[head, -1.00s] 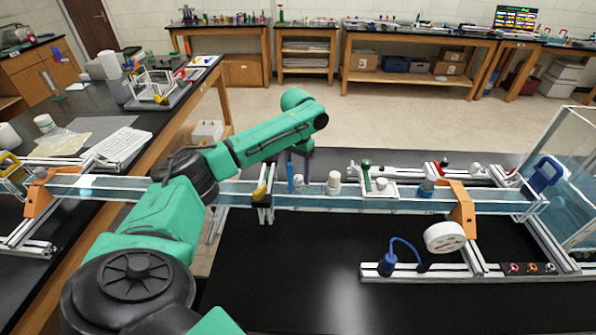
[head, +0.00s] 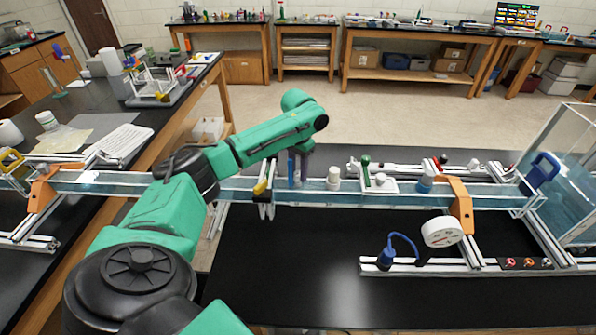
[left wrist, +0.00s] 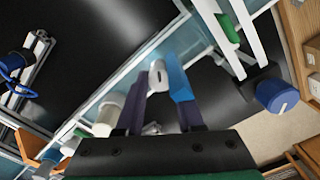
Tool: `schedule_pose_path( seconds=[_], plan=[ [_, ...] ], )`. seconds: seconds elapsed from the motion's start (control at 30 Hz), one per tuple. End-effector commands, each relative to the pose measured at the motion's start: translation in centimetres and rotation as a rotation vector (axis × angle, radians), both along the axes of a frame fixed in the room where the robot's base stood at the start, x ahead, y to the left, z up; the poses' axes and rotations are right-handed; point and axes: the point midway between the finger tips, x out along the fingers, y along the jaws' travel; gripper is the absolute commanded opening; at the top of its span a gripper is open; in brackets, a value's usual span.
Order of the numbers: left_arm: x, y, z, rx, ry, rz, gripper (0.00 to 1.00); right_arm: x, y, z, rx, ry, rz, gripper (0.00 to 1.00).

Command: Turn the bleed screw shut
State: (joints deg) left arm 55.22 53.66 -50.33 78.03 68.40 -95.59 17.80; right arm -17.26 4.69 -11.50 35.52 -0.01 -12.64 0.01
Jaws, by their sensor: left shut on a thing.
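The bleed screw appears as a small white knob (left wrist: 158,77) on the clear water channel (head: 445,197). My left gripper (head: 296,180) reaches down to the channel in the head view. In the left wrist view its two dark fingers (left wrist: 160,88) stand on either side of the knob and are shut on it. My right gripper is not in view.
A larger white cap (head: 334,178) stands just right of the gripper. A green-handled valve (head: 366,170) is further right. A yellow-handled clamp (head: 262,188) is close on the left. A round gauge (head: 442,232) is in front. The black tabletop (head: 300,260) before the channel is clear.

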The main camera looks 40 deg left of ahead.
Motion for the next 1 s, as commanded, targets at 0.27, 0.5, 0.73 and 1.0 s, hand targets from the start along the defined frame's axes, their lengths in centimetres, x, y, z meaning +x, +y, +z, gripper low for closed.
schedule_pose_path(
  seconds=[0.27,0.5,0.73,1.0],
  plan=[
    [0.04,-0.04,-0.03,-0.001,-0.002,-0.178,0.0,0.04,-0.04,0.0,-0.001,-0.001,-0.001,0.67],
    [0.05,-0.09,-0.03,-0.002,-0.002,-0.402,0.0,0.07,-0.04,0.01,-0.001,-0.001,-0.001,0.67],
    [0.05,-0.08,0.0,-0.002,-0.002,-0.616,0.0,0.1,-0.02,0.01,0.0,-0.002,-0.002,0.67],
    [0.08,-0.07,0.02,-0.001,-0.002,-0.819,0.0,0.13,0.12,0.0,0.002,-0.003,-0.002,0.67]
  ],
)
